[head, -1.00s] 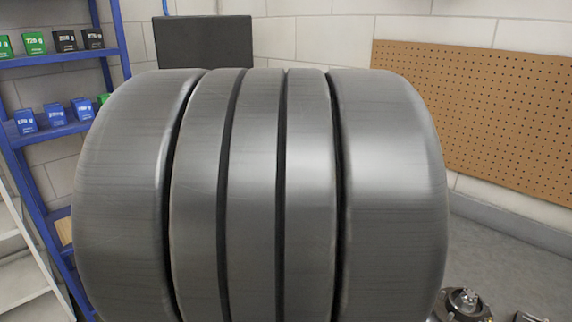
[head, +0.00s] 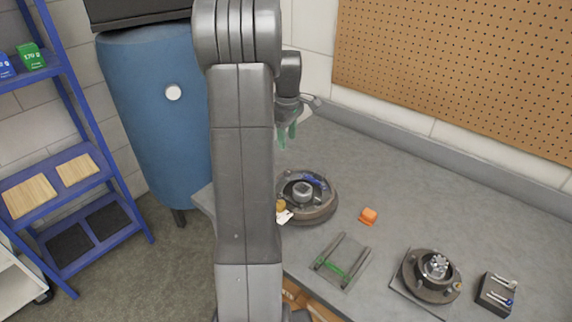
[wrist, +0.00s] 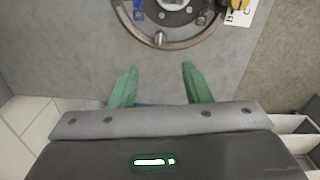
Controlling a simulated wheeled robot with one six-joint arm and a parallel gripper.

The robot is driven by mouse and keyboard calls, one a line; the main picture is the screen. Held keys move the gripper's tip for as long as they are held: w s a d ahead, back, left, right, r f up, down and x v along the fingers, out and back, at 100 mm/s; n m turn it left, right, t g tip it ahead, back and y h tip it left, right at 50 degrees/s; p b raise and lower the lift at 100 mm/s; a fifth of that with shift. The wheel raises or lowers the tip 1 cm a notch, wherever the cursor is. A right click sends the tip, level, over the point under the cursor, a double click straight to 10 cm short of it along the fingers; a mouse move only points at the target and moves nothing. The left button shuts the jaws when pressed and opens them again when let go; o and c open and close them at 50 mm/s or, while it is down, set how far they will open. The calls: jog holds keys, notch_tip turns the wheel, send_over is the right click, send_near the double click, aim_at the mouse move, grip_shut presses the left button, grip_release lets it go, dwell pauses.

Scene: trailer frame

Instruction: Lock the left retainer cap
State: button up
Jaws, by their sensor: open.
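A round brake-like assembly (head: 325,212) with a dark rim, a grey hub and a blue part lies on the grey bench, partly behind my arm. In the wrist view its rim (wrist: 190,42) shows at the top, cut off by the frame. A small silver pin (wrist: 158,39) sits on the rim, with small blue pieces (wrist: 138,15) near it. I cannot tell which part is the left retainer cap. My gripper (head: 287,136) has green fingers pointing down, above and behind the assembly. In the wrist view my gripper (wrist: 155,86) is open and empty, apart from the rim.
A yellow item (wrist: 238,4) is beside the round assembly. A blue tank (head: 160,115) and blue shelf (head: 85,205) stand left.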

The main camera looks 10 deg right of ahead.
aim_at(287, 170)
notch_tip(287, 170, down, 12)
jog(key=shift+f+p, duration=0.1)
jog(key=shift+p, duration=0.65)
grip_shut()
